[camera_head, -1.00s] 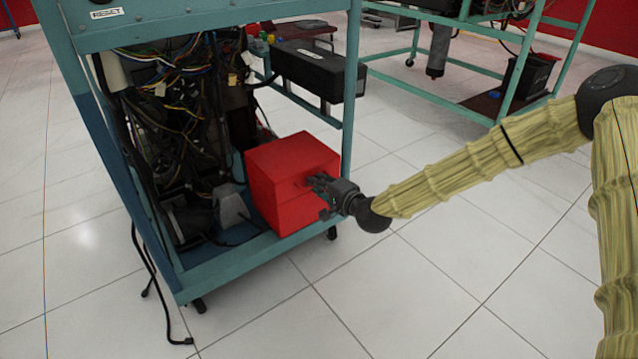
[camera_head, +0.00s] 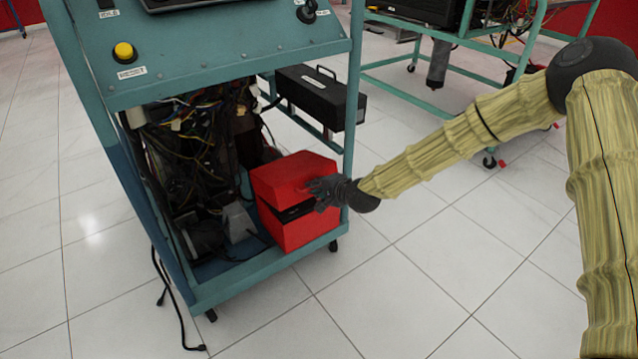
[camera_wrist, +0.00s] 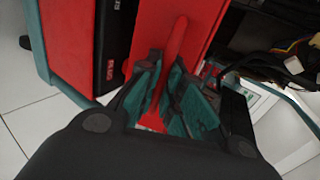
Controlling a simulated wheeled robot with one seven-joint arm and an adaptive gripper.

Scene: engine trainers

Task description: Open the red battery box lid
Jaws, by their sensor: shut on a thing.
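The red battery box (camera_head: 298,234) stands on the low shelf of the teal engine trainer. Its red lid (camera_head: 285,173) is tilted up at the front, with a dark gap below it. In the gap shows a black battery (camera_head: 292,212); it also shows in the wrist view (camera_wrist: 117,40) beside the red lid (camera_wrist: 200,22). My gripper (camera_head: 318,190) is at the front right of the lid. In the wrist view my gripper (camera_wrist: 163,85) is shut on the red handle (camera_wrist: 174,45) of the lid. The lid's rear edge is hard to make out.
Loose wiring (camera_head: 185,135) fills the trainer frame left of the box. The trainer's control panel (camera_head: 215,60) overhangs above. A black case (camera_head: 318,95) sits behind the box. A teal post (camera_head: 353,110) stands close to my gripper. Tiled floor is clear in front and right.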

